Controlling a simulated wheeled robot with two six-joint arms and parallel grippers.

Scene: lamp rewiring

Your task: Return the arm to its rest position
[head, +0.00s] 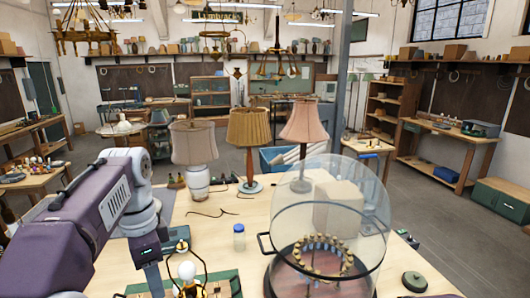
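My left arm (95,220) is purple and grey and comes in from the left over the near left part of the wooden workbench (215,222). It bends downward at a grey joint, and a lower section with a small green light runs toward the bottom edge. I cannot see the fingertips of my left gripper. My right arm and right gripper do not show. A bare lamp bulb (187,271) stands among brass lamp parts on a green mat (226,277), just right of my arm's lower section.
A glass dome (325,212) over a ring of brass pieces stands at the front right. Three shaded lamps, a cream one (194,143), a mustard one (248,127) and a pink one (305,122), line the back. A small jar (239,239) and a dark round piece (415,281) lie nearby.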

